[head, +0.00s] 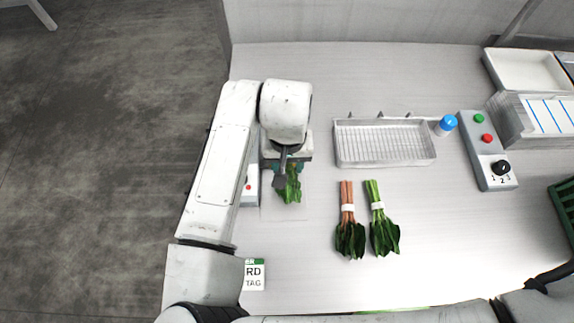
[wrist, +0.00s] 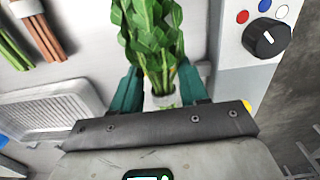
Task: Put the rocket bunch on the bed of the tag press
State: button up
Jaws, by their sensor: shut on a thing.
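A leafy green bunch (head: 291,187), which I take to be the rocket bunch, hangs leaves outward from my gripper (head: 287,168). In the wrist view my gripper (wrist: 165,95) is shut on the white-banded stem end of this bunch (wrist: 152,38), between two teal fingers. The bunch is over a pale flat plate (head: 275,211), seemingly the tag press bed. The tag press (head: 248,190) is beside it, partly hidden by my arm; a unit with buttons and a black knob (wrist: 250,55) shows in the wrist view. I cannot tell whether the bunch touches the bed.
A red-stemmed bunch (head: 348,225) and a green-stemmed bunch (head: 381,225) lie to the right. A wire-bottomed tray (head: 384,145) stands behind them, near a blue-capped bottle (head: 446,125) and a control box (head: 487,150). A tag card (head: 254,273) lies at the front left.

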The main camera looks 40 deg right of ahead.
aim_at(287, 169)
jog(key=shift+w+f, duration=0.1)
jog(key=shift+f, duration=1.6)
jog(key=shift+f, duration=0.1)
jog(key=o, duration=1.1)
jog(key=shift+c, duration=0.2)
notch_tip(287, 169, up, 12)
jog(key=shift+r+b, duration=0.15)
jog(key=shift+b, duration=0.25)
